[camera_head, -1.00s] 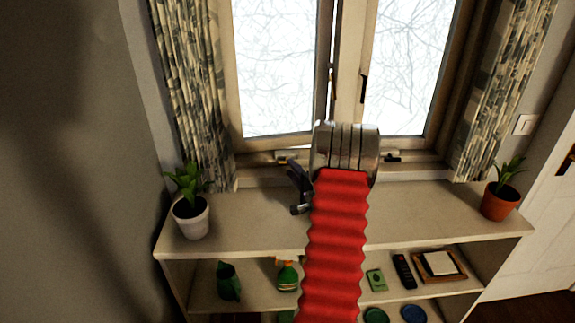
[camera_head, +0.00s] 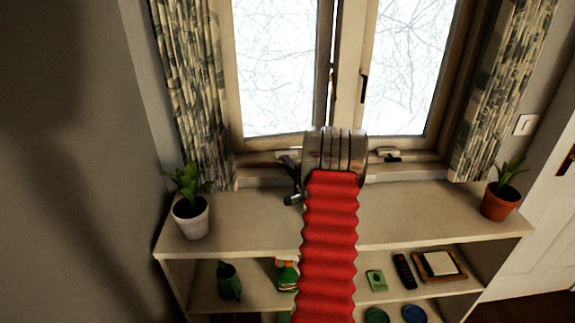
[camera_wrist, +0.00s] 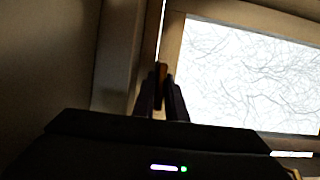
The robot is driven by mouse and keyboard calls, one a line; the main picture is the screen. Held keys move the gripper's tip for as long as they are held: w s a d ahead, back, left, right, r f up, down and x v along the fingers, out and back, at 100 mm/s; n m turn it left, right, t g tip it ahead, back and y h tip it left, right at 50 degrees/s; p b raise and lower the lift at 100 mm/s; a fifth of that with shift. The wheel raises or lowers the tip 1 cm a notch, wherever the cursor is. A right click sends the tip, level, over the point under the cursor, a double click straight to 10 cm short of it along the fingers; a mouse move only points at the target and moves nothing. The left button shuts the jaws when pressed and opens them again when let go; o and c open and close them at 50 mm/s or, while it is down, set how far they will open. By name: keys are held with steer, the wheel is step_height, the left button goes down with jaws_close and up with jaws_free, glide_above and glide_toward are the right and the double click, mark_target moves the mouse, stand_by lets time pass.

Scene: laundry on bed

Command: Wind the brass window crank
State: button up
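In the head view my gripper and arm hide the brass piece.
A white shelf unit (camera_head: 420,212) stands below the window. A white-potted plant (camera_head: 191,216) is left of my arm, and an orange-potted plant (camera_head: 500,202) is far right. A dark-handled fitting (camera_head: 391,156) sits on the right sill. Patterned curtains (camera_head: 190,90) hang at both sides.

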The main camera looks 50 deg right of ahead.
steer(key=shift+f, duration=0.1)
jaws_close()
steer(key=shift+n, duration=0.4)
steer(key=shift+n+g, duration=0.7)
steer(key=shift+n, duration=0.4)
steer(key=n+g, duration=0.1)
steer(key=n, duration=0.1)
steer(key=n+g, duration=0.1)
steer(key=n, duration=0.2)
steer(key=shift+s+a+f+g, duration=0.1)
steer(key=shift+g, duration=0.3)
steer(key=n+g+h, duration=0.1)
steer(key=n, duration=0.1)
steer(key=shift+n+g, duration=0.4)
steer(key=shift+f+n+g+h, duration=0.1)
steer(key=shift+n+g+h, duration=0.5)
steer(key=shift+n, duration=0.6)
